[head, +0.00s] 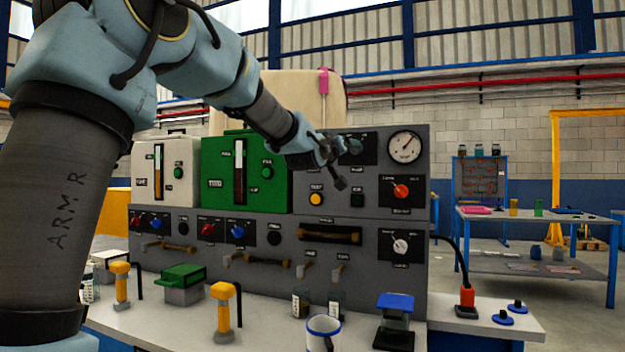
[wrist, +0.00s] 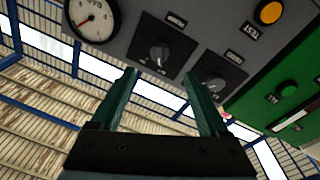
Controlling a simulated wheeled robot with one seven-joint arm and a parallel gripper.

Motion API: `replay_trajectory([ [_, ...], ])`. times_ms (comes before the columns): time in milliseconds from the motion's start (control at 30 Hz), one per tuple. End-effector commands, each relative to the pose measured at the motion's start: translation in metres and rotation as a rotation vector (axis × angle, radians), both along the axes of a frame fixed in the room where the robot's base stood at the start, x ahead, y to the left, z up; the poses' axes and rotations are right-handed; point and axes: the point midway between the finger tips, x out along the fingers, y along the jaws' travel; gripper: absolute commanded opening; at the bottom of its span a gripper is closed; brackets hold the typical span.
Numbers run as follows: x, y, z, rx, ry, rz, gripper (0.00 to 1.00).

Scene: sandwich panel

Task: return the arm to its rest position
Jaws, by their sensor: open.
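My gripper (head: 342,160) is raised in front of the upper part of the grey panel (head: 365,215) in the head view, at the end of my extended blue and grey arm. In the wrist view my gripper (wrist: 165,100) shows two dark green fingers spread apart with nothing between them. Past the fingertips are two black knobs on dark plates, the left knob (wrist: 158,52) and the right knob (wrist: 213,88). The gripper looks apart from them, but the exact gap is hard to tell.
A round gauge (head: 404,147) sits at the panel's upper right, a green unit (head: 215,190) at its left. The white bench (head: 170,320) holds yellow-handled posts (head: 222,310), a mug (head: 322,335) and a blue-topped device (head: 395,318). A side table (head: 520,215) stands at right.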

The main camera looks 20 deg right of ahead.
Motion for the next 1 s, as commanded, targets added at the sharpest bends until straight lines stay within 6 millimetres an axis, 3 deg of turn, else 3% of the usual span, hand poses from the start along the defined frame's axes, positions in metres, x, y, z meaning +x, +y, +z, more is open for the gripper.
replay_trajectory([
  [167,0.002,0.004,-0.004,0.014,0.008,0.007,0.78],
  [267,0.011,0.021,-0.022,0.078,0.044,0.035,0.78],
  [367,0.022,0.059,-0.059,0.199,0.12,0.087,0.78],
  [567,0.023,0.17,-0.153,0.478,0.35,0.202,0.78],
  [767,-0.023,0.286,-0.229,0.703,0.625,0.282,0.78],
  [900,-0.08,0.36,-0.268,0.824,0.837,0.31,0.78],
  [1000,-0.125,0.4,-0.288,0.884,0.982,0.314,0.78],
])
